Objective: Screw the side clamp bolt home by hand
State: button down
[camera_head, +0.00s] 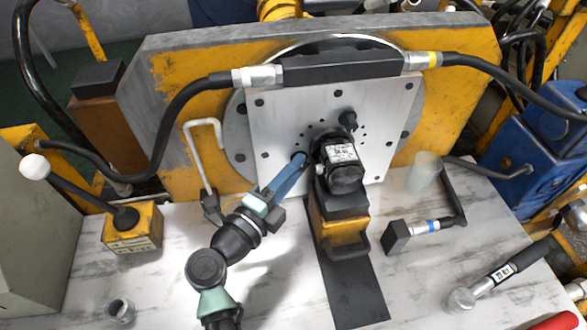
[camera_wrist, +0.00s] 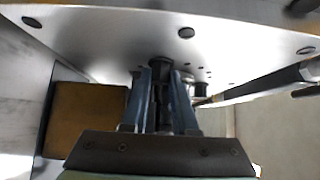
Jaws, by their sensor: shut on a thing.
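My gripper (camera_head: 298,162) reaches up to the pale square plate (camera_head: 285,110) from the lower left, just left of the black motor (camera_head: 340,165). Its blue fingers are shut on the dark side clamp bolt (camera_wrist: 160,64), which shows between the fingertips in the wrist view. The bolt's head is against or very close to the plate face; its thread is hidden, so I cannot tell how deep it sits.
The motor rests on a yellow and black support (camera_head: 340,228) right of my arm. A pale bent handle (camera_head: 203,150) stands to the left. A lever on a yellow block (camera_head: 133,228) is further left. Black hoses cross above.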

jog(key=shift+r, duration=0.15)
jog(key=m+g+y+p, duration=0.1)
jog(key=p, duration=0.6)
jog(key=m+g+y+p, duration=0.2)
jog(key=p, duration=0.6)
jog(key=shift+d+r+m+p, duration=0.1)
jog(key=shift+r+m+p, duration=0.2)
jog(key=shift+r, duration=0.1)
jog(key=shift+f, duration=0.1)
jog(key=c, duration=0.7)
grip_release()
jog(key=p+v, duration=0.1)
jog(key=v, duration=1.2)
jog(key=shift+d+p, duration=0.1)
jog(key=shift+p, duration=0.25)
